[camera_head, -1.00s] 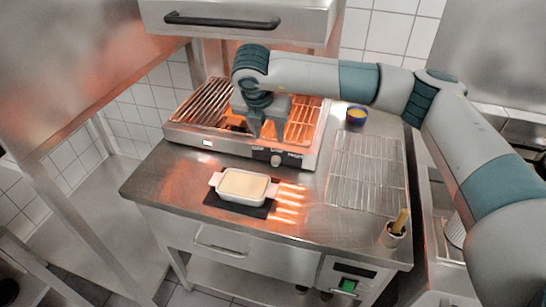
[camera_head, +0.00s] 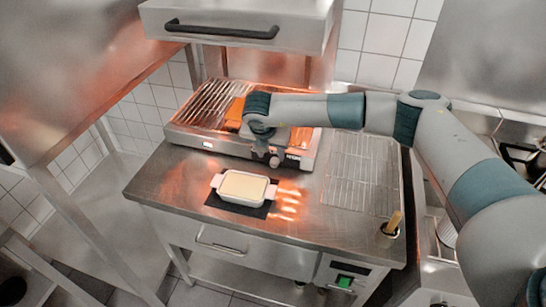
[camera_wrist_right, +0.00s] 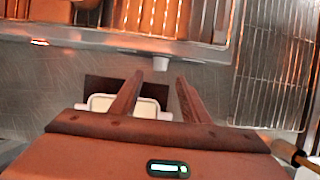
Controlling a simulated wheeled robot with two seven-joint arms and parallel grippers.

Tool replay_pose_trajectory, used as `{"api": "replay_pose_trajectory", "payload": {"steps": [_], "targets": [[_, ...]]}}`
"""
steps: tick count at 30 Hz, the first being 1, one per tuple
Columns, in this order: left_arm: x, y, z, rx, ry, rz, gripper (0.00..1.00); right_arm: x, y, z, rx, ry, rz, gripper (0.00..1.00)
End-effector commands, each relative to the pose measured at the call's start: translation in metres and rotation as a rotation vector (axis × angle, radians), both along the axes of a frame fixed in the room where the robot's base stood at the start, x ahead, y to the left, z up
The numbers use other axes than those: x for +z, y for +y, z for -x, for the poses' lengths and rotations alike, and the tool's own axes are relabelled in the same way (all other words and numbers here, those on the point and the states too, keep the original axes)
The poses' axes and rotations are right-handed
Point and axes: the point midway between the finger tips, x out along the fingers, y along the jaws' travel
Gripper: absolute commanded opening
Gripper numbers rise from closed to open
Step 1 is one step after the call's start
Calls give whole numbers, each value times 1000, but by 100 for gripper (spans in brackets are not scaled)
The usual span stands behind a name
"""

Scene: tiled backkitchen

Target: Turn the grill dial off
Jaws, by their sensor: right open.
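The grill (camera_head: 225,147) stands at the back of the steel counter, with its bars glowing orange. Its dial (camera_head: 274,161) is a pale round knob on the front panel, beside dark lettering. The dial (camera_wrist_right: 158,63) also shows in the right wrist view, just beyond the gap between my fingers. My right gripper (camera_wrist_right: 160,79) is open and empty, pointing toward the grill front. In the head view its fingers are largely hidden by my wrist, close to the dial. I cannot tell whether they touch the dial. My left gripper is not in view.
A white dish (camera_head: 243,187) sits on a dark mat in front of the grill. A wire rack (camera_head: 360,172) lies to the right, with a small pot (camera_head: 388,233) holding a handled tool near the front right corner. A hood (camera_head: 238,27) hangs above.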

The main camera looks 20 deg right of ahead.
Motion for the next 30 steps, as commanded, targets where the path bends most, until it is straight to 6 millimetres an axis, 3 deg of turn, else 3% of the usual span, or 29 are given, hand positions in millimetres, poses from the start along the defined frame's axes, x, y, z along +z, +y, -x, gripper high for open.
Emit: {"api": "replay_pose_trajectory", "payload": {"steps": [3, 12, 26, 30], "targets": [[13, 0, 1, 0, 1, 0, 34, -18, -5, -6, -2, 4, 2, 42], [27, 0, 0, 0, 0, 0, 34, -55, -13, -19, -1, 1, 0, 42], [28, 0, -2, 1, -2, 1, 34, -65, -15, -22, 0, 0, 0, 42], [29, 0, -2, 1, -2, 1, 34, -65, -15, -22, 0, -1, -1, 13]]}}
